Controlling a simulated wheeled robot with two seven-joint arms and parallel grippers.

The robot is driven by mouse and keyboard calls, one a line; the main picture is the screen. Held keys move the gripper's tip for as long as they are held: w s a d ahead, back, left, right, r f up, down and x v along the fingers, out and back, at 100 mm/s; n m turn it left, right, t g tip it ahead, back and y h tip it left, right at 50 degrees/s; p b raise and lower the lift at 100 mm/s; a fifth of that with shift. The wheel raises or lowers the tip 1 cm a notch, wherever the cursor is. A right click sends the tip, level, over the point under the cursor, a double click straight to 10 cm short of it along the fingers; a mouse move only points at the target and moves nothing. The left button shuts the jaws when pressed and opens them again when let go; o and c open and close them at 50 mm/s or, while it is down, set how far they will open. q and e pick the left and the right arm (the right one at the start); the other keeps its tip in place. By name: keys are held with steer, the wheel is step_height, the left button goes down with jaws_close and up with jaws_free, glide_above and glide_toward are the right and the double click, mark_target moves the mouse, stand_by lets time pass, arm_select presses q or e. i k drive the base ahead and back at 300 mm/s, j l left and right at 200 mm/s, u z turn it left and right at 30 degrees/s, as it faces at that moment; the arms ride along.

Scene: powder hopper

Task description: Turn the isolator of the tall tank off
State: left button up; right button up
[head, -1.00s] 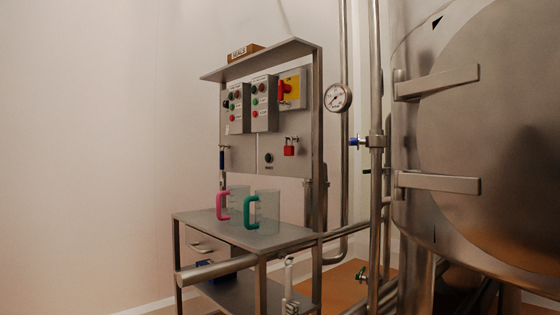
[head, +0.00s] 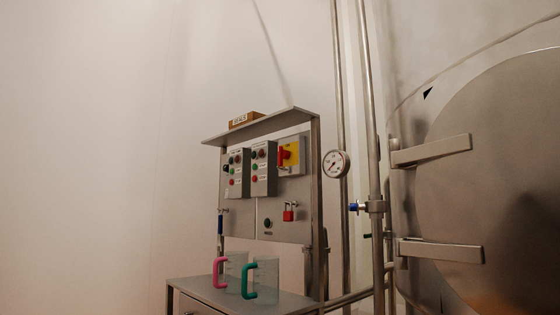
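The isolator (head: 289,156) is a red rotary handle on a yellow plate, at the upper right of the control panel (head: 240,212). The handle looks roughly upright; its exact angle is too small to tell. The tall tank (head: 500,200) is the big steel vessel at the right, with a round door and two hinge arms. A red padlock (head: 288,214) hangs on the panel below the isolator. Neither of my grippers is in the head view.
Two grey button boxes (head: 263,168) sit left of the isolator. Pink-handled (head: 219,272) and teal-handled (head: 248,278) clear jugs stand on the steel table (head: 205,295) below. A pipe with a gauge (head: 336,164) and a blue-handled valve (head: 356,208) stand between panel and tank.

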mark_target(282, 154)
steer(key=i+j+z, duration=0.6)
steer(key=j, duration=0.25)
steer(key=i+j+z, duration=0.35)
steer(key=j, duration=0.15)
